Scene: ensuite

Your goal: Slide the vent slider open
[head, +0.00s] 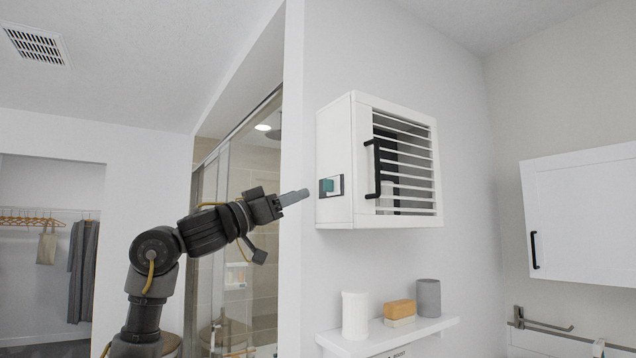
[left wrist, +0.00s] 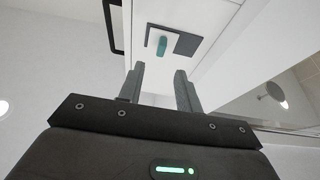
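The vent slider is a small teal knob (head: 328,185) on a dark plate (head: 340,184) on the side of a white louvred wall cabinet (head: 335,130). In the left wrist view the teal knob (left wrist: 162,46) stands out from a light patch at the left of the dark plate (left wrist: 188,44). My left gripper (head: 306,192) points at the knob from the left, a short way off. In the left wrist view its two grey fingers (left wrist: 160,76) are apart with nothing between them, and the knob shows beyond the gap. My right gripper is not in view.
A black handle (head: 374,168) sits on the cabinet's louvred front. Below, a white shelf (head: 440,323) holds a white cup (head: 355,315), an orange-and-white block (head: 399,309) and a grey cup (head: 428,297). A glass shower enclosure (head: 235,200) stands behind my left arm.

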